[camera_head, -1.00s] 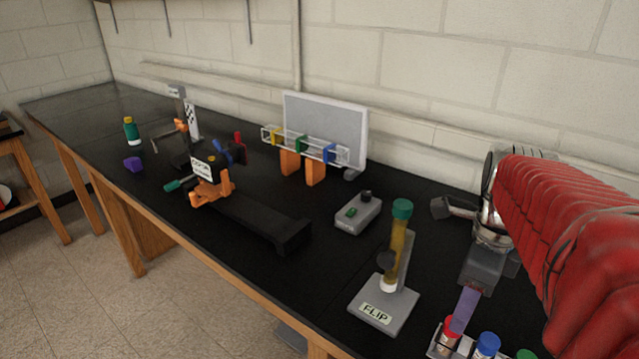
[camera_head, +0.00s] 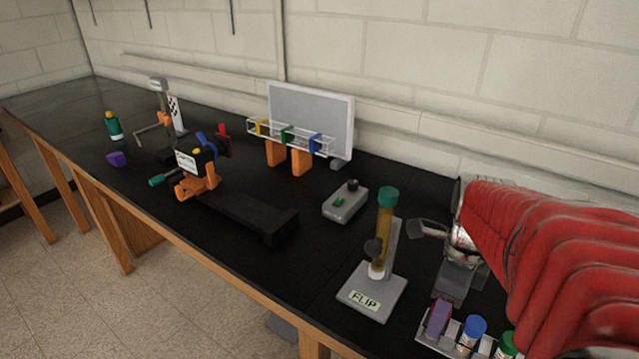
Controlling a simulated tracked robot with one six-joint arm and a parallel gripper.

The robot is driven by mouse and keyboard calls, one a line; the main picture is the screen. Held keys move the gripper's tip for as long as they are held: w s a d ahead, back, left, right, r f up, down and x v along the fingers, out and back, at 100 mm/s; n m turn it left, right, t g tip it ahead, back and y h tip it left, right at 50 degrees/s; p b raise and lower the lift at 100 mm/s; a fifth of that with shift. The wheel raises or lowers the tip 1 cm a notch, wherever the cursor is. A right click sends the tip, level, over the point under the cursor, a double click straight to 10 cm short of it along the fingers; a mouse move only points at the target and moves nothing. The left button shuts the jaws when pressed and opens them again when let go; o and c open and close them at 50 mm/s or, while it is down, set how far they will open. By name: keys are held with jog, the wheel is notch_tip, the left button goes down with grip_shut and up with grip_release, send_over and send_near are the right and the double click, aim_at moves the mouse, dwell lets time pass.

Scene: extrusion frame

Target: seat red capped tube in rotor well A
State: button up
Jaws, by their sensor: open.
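A white rack (camera_head: 425,337) stands at the bottom right of the head view. A blue capped tube (camera_head: 473,327) and a green capped tube (camera_head: 508,343) stand in it. I cannot make out the rotor or well A.
A grey FLIP stand (camera_head: 365,296) with a tall green-capped tube (camera_head: 387,225) is left of my gripper. A grey button box (camera_head: 345,203) lies behind it. A black-bed fixture (camera_head: 245,215) and a clear rack (camera_head: 290,138) stand farther left. The bench's front edge is near.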

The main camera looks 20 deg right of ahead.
jog(key=shift+f, duration=0.35)
jog(key=shift+c, duration=0.3)
jog(key=c, duration=1.1)
